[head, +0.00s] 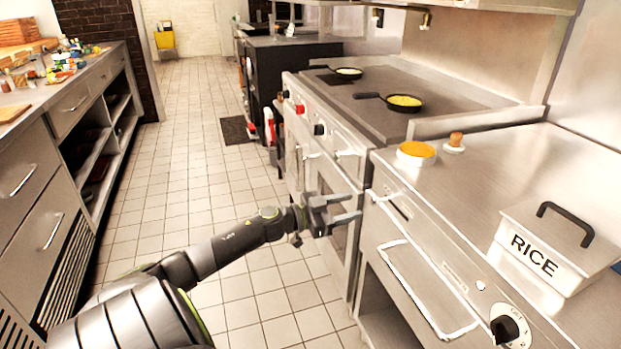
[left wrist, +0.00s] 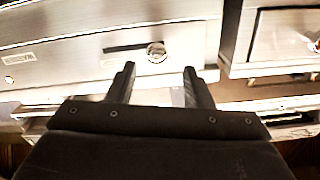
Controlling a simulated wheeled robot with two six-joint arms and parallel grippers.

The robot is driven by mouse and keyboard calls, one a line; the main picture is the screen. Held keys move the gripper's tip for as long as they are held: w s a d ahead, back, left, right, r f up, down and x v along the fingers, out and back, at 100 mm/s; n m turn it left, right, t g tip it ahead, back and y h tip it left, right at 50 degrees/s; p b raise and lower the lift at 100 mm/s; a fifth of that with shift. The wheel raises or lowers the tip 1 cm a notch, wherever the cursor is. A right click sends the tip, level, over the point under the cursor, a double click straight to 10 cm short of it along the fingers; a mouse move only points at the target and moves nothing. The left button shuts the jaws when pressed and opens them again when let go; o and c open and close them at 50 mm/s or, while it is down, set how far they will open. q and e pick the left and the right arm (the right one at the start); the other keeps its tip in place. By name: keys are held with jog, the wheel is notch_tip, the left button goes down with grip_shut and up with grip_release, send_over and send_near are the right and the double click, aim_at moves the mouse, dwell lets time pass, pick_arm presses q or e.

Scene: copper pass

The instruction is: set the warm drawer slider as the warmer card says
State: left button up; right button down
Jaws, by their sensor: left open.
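The warm drawer (head: 425,283) is in the steel counter front at the right of the head view, with a long pale bar handle. A dark slider slot (head: 397,208) is in the panel above its left end. In the left wrist view the slot (left wrist: 122,48) has a round metallic knob (left wrist: 156,52) at its right end. My left gripper (head: 354,206) is open and empty, just left of this panel. In the left wrist view its fingertips (left wrist: 160,72) point at the panel just below the knob, apart from it. I cannot make out a warmer card. My right gripper is not in view.
A black dial (head: 508,329) is on the panel's right end. A RICE box (head: 545,250), an orange-topped tub (head: 416,152) and a small wooden-topped item (head: 455,142) stand on the counter. Pans (head: 403,102) sit on the range behind. The tiled aisle (head: 190,170) is clear.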

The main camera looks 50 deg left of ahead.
pick_arm(q)
jog(key=p+v, duration=0.1)
jog(key=v, duration=0.8)
jog(key=shift+s+a, duration=0.2)
jog(key=shift+s, duration=0.1)
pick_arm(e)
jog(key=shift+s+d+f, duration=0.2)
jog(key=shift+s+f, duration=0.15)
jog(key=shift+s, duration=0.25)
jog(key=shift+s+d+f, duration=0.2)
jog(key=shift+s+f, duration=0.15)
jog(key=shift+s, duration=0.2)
